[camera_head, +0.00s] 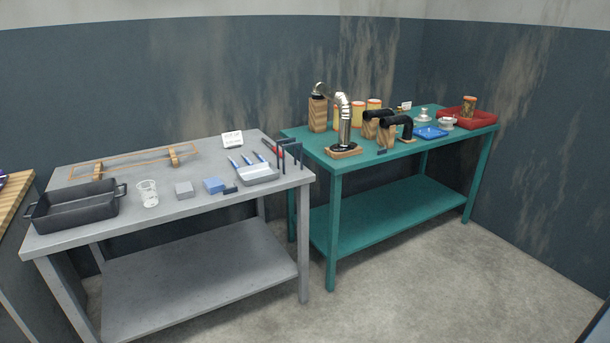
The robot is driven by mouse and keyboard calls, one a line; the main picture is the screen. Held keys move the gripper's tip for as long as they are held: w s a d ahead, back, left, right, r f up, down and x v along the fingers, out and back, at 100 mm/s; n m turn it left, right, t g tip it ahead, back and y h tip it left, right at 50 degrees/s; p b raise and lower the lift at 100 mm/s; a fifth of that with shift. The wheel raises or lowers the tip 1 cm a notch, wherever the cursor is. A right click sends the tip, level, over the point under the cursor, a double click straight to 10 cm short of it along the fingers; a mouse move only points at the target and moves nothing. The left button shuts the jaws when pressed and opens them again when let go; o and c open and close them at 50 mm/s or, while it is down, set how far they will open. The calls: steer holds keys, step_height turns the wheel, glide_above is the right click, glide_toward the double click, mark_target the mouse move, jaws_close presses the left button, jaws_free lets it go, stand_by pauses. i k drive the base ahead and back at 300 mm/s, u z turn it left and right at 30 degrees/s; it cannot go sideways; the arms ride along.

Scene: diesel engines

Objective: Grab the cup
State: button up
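A clear, whitish cup (147,194) stands upright on the grey table (160,213), near its front edge at the left. It is just right of a black roasting pan (75,209) and left of a small grey block (184,189). A gap separates it from the block. My gripper is not in view, so its position relative to the cup and whether it is open or shut are not shown.
Blue blocks (213,185), a tray with blue-handled tools (258,175) and a wooden rack (135,161) share the grey table. A green table (310,142) with pipes and canisters stands to the right. The concrete floor in front (400,285) is clear.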

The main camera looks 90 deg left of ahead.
mark_target(147, 189)
steer(key=u, duration=2.9)
steer(key=i, duration=0.8)
steer(key=u, duration=0.9)
